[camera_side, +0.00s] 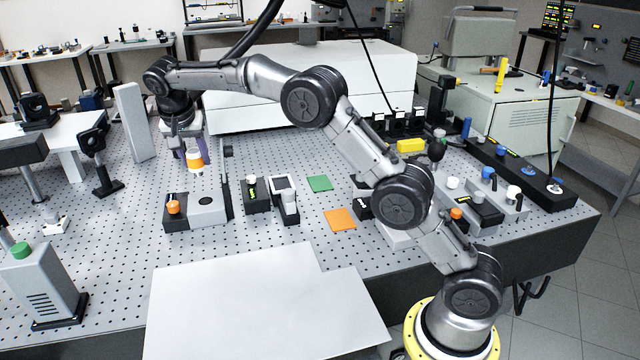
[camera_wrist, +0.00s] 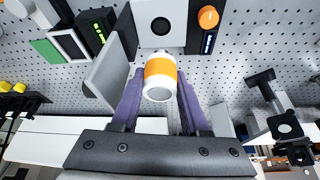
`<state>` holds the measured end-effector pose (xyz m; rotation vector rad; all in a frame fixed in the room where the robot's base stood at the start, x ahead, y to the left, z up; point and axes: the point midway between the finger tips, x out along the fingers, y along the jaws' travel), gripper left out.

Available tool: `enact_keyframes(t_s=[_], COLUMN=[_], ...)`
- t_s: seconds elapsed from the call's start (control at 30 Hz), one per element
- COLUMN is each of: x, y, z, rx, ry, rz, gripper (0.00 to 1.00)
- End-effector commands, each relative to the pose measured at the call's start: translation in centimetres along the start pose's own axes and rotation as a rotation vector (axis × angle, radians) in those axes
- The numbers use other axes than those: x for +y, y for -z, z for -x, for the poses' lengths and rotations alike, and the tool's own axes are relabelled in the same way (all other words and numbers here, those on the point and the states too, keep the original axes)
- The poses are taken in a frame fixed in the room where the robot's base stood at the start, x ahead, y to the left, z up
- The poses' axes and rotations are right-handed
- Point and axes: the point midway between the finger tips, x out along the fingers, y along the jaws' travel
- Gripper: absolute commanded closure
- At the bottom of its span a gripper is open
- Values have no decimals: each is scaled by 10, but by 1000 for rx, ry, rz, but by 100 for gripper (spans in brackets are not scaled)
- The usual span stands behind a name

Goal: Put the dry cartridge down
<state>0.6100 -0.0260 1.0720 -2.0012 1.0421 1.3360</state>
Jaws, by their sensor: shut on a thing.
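The cartridge, white with an orange band (camera_side: 195,161), hangs upright below my gripper (camera_side: 188,146) toward the left of the optical table. In the wrist view the cartridge (camera_wrist: 160,78) is between my gripper's two purple fingers (camera_wrist: 160,92), which are shut on it. It appears to be held above the table, apart from other things. A flat green square (camera_side: 319,184) and a flat orange square (camera_side: 340,219) lie on the table to the right. No label telling dry from otherwise is readable.
A low station with an orange knob (camera_side: 173,207) and a grey plate with a dark round spot (camera_side: 206,208) is just in front of the cartridge. A small display device (camera_side: 284,198) is farther right.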

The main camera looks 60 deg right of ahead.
Motion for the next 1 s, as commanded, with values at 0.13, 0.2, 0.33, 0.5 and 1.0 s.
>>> enact_keyframes(t_s=[0.13, 0.2, 0.33, 0.5, 1.0], x=[-3, -2, 9, 45, 224], y=[12, 17, 29, 41, 42], z=[32, 47, 74, 82, 40], rx=[4, 4, 4, 0, -1], ry=[53, 75, 111, 102, -81], rz=[111, 166, 250, 248, -189], gripper=[100, 100, 100, 100, 100])
